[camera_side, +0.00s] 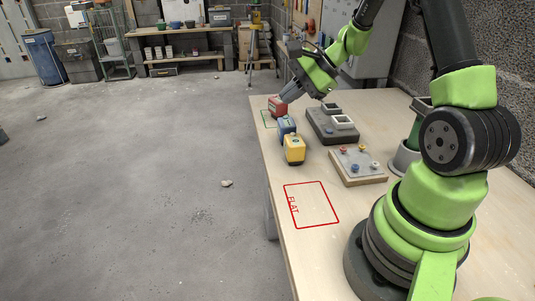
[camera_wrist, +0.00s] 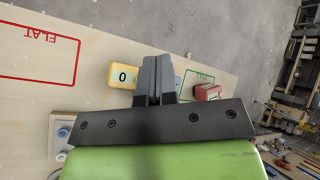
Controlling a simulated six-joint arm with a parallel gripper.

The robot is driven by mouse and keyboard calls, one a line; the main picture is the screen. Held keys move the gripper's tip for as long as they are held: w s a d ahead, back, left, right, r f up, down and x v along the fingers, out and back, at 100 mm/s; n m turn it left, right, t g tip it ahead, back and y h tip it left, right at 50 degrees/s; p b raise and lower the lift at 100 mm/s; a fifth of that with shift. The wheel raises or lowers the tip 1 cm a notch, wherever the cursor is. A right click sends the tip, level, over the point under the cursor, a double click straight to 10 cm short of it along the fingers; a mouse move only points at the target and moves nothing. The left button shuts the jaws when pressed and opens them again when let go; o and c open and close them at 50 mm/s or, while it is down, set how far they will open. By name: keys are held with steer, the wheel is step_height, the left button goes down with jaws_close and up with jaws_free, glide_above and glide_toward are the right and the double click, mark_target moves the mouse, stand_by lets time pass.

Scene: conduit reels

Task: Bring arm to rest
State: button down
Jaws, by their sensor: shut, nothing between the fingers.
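My gripper (camera_side: 286,98) is shut and empty, held above the table near the far left end. In the wrist view its closed fingers (camera_wrist: 153,70) point over the blocks. A red block (camera_side: 278,106) sits at the green-marked area near the table's far left edge; in the wrist view the red block (camera_wrist: 209,92) lies right of the fingers. A blue block (camera_side: 287,127) and a yellow block (camera_side: 294,149) stand in a row nearer the camera. The yellow block (camera_wrist: 122,75) shows a "0" in the wrist view, and the fingers hide most of the blue one.
A dark base with two square-topped sockets (camera_side: 318,125) and a board with several coloured knobs (camera_side: 348,179) sit right of the blocks. A red outline marked FLAT (camera_side: 312,222) is empty on the table (camera_side: 272,192). Shelves and a workbench (camera_side: 183,65) stand far back.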

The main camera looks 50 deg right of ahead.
steer(key=s+a+r+n+g, duration=0.1)
steer(key=a+r+n, duration=0.3)
steer(key=a+r, duration=0.25)
steer(key=s+a+r+n+h, duration=0.1)
steer(key=s+a+r+n, duration=0.3)
steer(key=s, duration=0.4)
steer(key=s+a+r+n+h, duration=0.1)
steer(key=s+a+r+n, duration=0.2)
steer(key=s+a+n, duration=0.3)
steer(key=shift+s+a+r+n+t, duration=0.3)
steer(key=shift+s+a+r+n, duration=0.1)
steer(key=shift+s+n, duration=0.7)
